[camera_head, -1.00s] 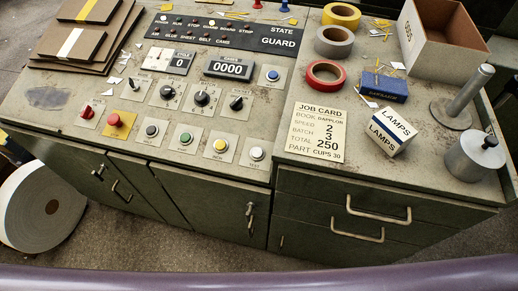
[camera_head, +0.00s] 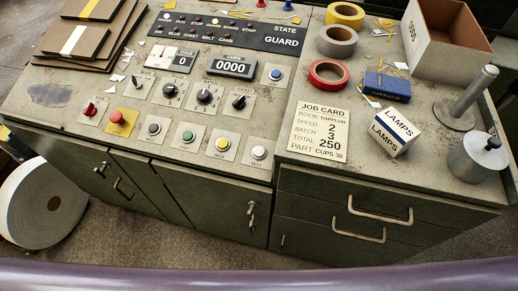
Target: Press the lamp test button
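A white round button (camera_head: 258,152) sits at the right end of the front button row on the control desk, with a small label below it that seems to read TEST. To its left are a yellow button (camera_head: 222,144), a green button (camera_head: 187,136) and a dark button (camera_head: 153,128). The dark lamp panel (camera_head: 225,32), marked STATE and GUARD, is at the back of the desk with small lamps along it. Neither of my grippers is in view, and nothing covers the white button.
A red mushroom button (camera_head: 117,117), red switch (camera_head: 89,109), black knobs (camera_head: 205,97) and a blue button (camera_head: 276,75) share the desk. The job card (camera_head: 319,131), LAMPS box (camera_head: 393,131), tape rolls (camera_head: 328,73) and metal post (camera_head: 468,97) stand to the right.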

